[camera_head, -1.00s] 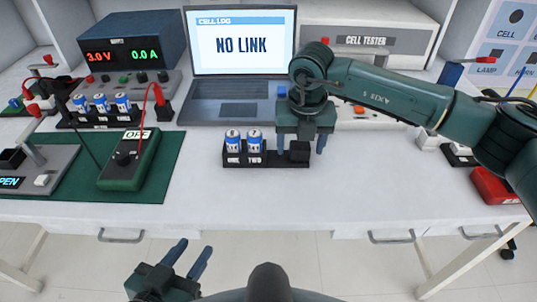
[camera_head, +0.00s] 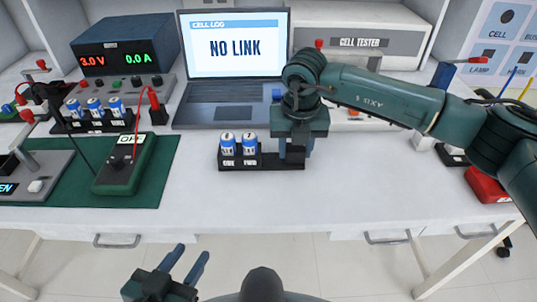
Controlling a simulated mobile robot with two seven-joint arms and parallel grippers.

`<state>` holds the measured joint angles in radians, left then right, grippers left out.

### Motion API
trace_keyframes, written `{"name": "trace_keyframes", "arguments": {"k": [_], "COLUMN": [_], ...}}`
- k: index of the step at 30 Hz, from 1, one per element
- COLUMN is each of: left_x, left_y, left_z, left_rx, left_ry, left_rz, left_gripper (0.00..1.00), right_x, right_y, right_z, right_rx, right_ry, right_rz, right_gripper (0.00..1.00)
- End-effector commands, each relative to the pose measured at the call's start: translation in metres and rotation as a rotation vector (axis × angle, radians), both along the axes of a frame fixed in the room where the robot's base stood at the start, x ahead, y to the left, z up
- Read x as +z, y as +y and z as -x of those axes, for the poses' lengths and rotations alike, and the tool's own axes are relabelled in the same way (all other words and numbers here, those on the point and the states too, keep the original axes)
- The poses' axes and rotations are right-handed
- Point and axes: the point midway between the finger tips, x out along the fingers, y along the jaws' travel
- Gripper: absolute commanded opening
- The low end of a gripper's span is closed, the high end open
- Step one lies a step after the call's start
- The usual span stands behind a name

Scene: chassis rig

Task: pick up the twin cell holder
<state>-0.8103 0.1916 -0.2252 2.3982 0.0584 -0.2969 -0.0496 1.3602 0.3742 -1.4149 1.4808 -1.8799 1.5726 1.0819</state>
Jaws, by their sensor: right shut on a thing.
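The twin cell holder (camera_head: 240,166) is a black tray on the white table, in the middle of the head view. Whether the holder has left the table is hard to tell. My left gripper (camera_head: 188,262) is open and empty, in front of the table at the bottom of the view.
A laptop (camera_head: 235,115) showing NO LINK and a cell tester (camera_head: 362,43) stand behind. To the left are a rack (camera_head: 95,127) with several cells, a power supply (camera_head: 125,52) and a green meter (camera_head: 125,170) on a green mat. The front of the table is clear.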

Motion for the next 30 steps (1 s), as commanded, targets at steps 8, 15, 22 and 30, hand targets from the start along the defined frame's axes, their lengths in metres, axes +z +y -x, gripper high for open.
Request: {"name": "trace_keyframes", "arguments": {"k": [8,15,22,30], "left_x": [0.003,0.007,0.008,0.010], "left_y": [0.001,0.003,0.004,0.004], "left_z": [0.000,0.002,0.004,0.003], "left_rx": [0.002,0.009,0.014,0.018], "left_ry": [-0.001,0.001,0.003,-0.003], "left_rz": [0.002,0.009,0.017,0.022], "left_gripper": [0.36,0.36,0.36,0.36], "right_x": [0.021,0.070,0.098,0.101], "right_y": [0.001,0.001,0.001,0.000], "right_z": [-0.001,-0.001,0.000,0.000], "right_rx": [0.000,0.000,0.000,0.000], "right_ry": [-0.005,-0.005,-0.002,-0.002], "right_rz": [-0.004,-0.003,-0.003,-0.002], "right_gripper": [0.16,0.16,0.16,0.16]}}
